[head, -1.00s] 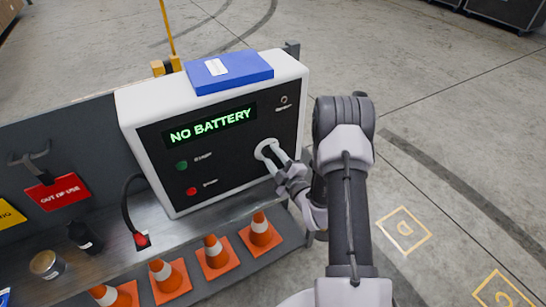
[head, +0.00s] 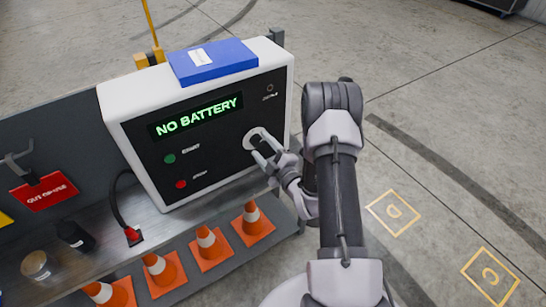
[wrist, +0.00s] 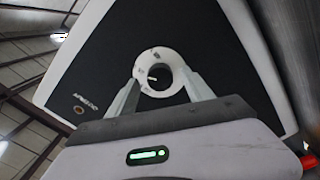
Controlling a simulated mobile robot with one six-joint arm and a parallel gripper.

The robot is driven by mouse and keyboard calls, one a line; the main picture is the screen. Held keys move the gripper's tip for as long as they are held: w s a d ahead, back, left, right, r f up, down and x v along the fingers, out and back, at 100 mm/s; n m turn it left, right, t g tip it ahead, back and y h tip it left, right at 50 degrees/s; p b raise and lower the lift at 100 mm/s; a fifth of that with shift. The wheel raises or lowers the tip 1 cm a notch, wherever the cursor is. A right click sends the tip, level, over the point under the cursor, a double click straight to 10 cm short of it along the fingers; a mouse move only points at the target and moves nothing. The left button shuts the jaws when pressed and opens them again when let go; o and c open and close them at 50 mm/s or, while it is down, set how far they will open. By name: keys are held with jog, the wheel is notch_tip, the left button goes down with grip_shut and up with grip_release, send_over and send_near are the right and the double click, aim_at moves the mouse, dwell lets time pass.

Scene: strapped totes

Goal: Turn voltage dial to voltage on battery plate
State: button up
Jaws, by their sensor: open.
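The white charger box (head: 115,120) stands upright on the bench, its green display (head: 199,116) reading NO BATTERY. The dial, a white ring with a dark centre (head: 250,141), is on the right of its black front panel. In the wrist view the dial (wrist: 160,54) has small marks on its ring, too small to read, and a pale line in its centre. My gripper (head: 265,152) is open at the dial; in the wrist view its fingers (wrist: 158,92) are on either side of the ring. I cannot tell whether they touch it. No battery plate with a voltage shows.
A blue box (head: 213,66) with a white label lies on top of the charger. Green (head: 169,158) and red (head: 181,184) buttons sit left of the dial. Several orange cones (head: 252,220) stand below the charger. A red tag (head: 44,190) hangs at left. The floor to the right is open.

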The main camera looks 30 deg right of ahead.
jog(key=s+p, duration=0.4)
jog(key=s, duration=1.2)
jog(key=shift+s+d, duration=0.25)
jog(key=w+d+r+m+g+h, duration=0.3)
jog(key=w+d+r+m+g, duration=0.15)
jog(key=w+r, duration=0.5)
jog(key=s+a+r+m+g+h, duration=0.1)
jog(key=a+r+m+g, duration=0.15)
jog(key=r, duration=0.25)
jog(key=s+a+r+m+g, duration=0.1)
jog(key=a+r+m, duration=0.1)
jog(key=r+m, duration=0.15)
jog(key=s+a+r+m+g+y, duration=0.2)
jog(key=s+a+r+m, duration=0.1)
jog(key=s+a, duration=0.7)
jog(key=s+a+r+m+g+y, duration=0.2)
jog(key=s+a+r, duration=0.4)
jog(key=s+a, duration=0.5)
jog(key=shift+r+m+y, duration=0.15)
jog(key=shift+m+y, duration=0.5)
jog(key=shift+y, duration=0.05)
